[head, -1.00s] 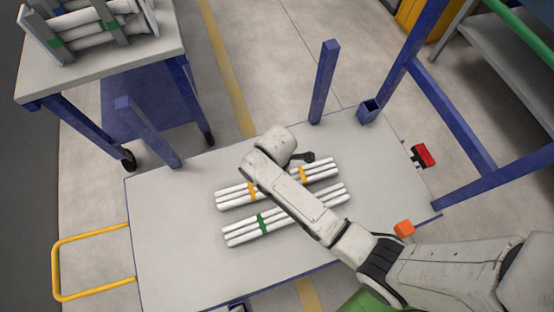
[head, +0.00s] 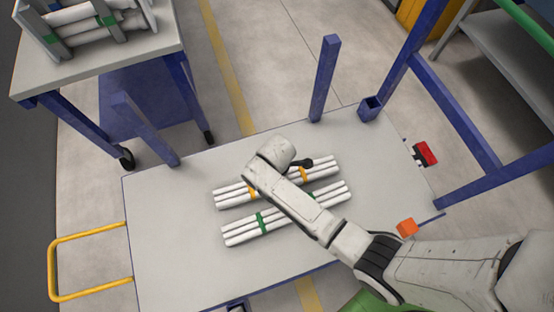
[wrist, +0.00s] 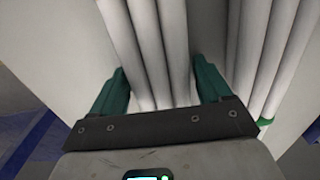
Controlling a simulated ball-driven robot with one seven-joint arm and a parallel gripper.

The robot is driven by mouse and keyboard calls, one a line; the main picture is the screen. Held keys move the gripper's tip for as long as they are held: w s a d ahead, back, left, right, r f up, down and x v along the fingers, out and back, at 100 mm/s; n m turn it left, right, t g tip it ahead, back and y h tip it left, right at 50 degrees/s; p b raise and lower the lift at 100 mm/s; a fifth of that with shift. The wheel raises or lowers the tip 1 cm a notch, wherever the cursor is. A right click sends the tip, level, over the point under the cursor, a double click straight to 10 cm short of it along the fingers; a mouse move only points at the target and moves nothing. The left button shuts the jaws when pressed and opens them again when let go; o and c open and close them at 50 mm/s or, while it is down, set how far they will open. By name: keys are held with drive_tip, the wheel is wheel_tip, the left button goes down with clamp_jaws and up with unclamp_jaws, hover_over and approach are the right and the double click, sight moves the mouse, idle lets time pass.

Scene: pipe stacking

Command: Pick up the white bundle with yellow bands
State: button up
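The white bundle with yellow bands (head: 322,170) lies on the grey cart top. My arm crosses over its middle and hides part of it. In the wrist view, the white pipes (wrist: 146,50) of this bundle run up between the fingers; no yellow band shows there. My gripper (wrist: 160,78) is open, with its green fingers apart, one on each side of some of the pipes. The right finger overlaps a pipe in the picture; I cannot tell whether it touches. In the head view my gripper is mostly hidden behind the arm.
A white bundle with green bands (head: 240,232) lies close beside, nearer to me; it also shows in the wrist view (wrist: 285,60). Blue posts (head: 325,80) stand at the cart's far edge. A table with more pipes (head: 95,62) stands at upper left. The cart's left part is clear.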

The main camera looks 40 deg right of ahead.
drive_tip(key=c, duration=0.9)
drive_tip(key=shift+c, duration=0.2)
drive_tip(key=shift+r, duration=0.15)
